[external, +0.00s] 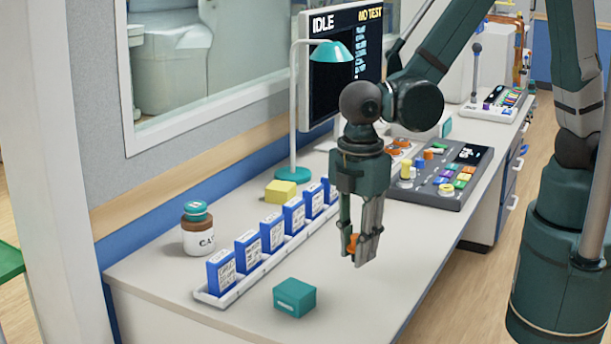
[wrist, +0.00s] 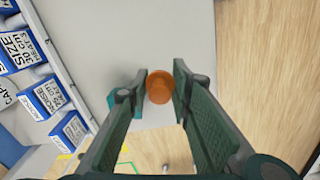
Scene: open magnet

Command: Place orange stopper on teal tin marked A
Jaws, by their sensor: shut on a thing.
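The orange stopper (external: 352,244) is held between the fingertips of my gripper (external: 356,252), which points down above the counter. In the wrist view the stopper (wrist: 160,87) sits between the two fingers (wrist: 161,95). A small teal block-shaped tin (external: 295,297) stands at the counter's near end, lower and left of my gripper, apart from it. It has a pale label, but I cannot read its letter. In the wrist view a teal patch (wrist: 138,109) shows partly behind the left finger. A second teal block (external: 446,127) stands farther back by the panel, partly hidden.
A white rack (external: 213,298) of several blue boxes runs along the counter left of my gripper. A labelled jar (external: 198,240), yellow block (external: 281,191), teal lamp (external: 292,173) and button panel (external: 450,185) stand around.

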